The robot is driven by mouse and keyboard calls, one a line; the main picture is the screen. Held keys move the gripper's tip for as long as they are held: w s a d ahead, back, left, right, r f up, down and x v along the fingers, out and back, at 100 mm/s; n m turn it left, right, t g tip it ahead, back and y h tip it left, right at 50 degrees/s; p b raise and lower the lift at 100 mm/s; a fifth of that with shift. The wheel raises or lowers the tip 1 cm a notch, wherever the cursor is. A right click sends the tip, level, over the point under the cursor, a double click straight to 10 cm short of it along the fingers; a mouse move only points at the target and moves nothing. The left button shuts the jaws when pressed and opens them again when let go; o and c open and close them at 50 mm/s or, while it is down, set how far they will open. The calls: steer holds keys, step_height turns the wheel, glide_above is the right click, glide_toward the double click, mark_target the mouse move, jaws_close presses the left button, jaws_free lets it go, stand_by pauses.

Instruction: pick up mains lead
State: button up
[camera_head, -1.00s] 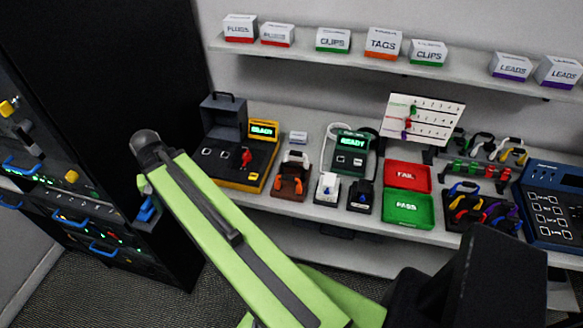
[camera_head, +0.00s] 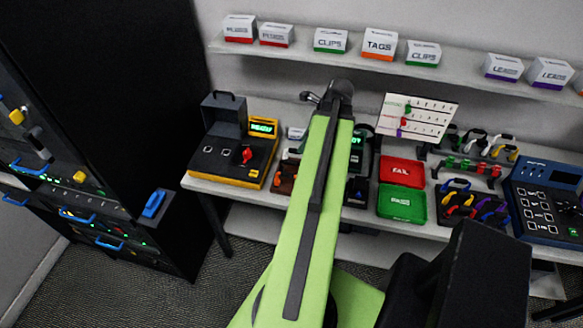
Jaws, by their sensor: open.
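I cannot tell which cable is the mains lead. Coiled leads with yellow, red and purple parts (camera_head: 461,199) lie at the right of the workbench (camera_head: 400,228). Black, white and yellow looped pieces (camera_head: 503,148) sit on a rack behind them. My green arm reaches up the middle of the view, its dark end joint in front of the bench's back edge. My gripper does not show; it is hidden beyond that joint. The arm covers part of the bench's middle.
A red FAIL tray (camera_head: 402,172) and green PASS tray (camera_head: 402,204) lie right of my arm. A yellow-black tester (camera_head: 225,163) stands left, a blue console (camera_head: 545,205) far right. A shelf (camera_head: 465,66) of labelled boxes runs above. A dark cabinet (camera_head: 90,90) stands left.

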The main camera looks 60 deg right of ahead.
mark_target(291, 162)
steer(key=b+x, duration=0.9)
steer(key=x, duration=0.2)
steer(key=shift+f+b, duration=0.3)
steer(key=shift+b, duration=0.05)
steer(key=shift+f, duration=0.1)
steer(key=shift+w, duration=0.1)
steer(key=b+x, duration=0.5)
steer(key=shift+d+f, duration=0.1)
steer(key=shift+d, duration=0.15)
steer(key=shift+r, duration=0.2)
steer(key=shift+c, duration=0.4)
jaws_close()
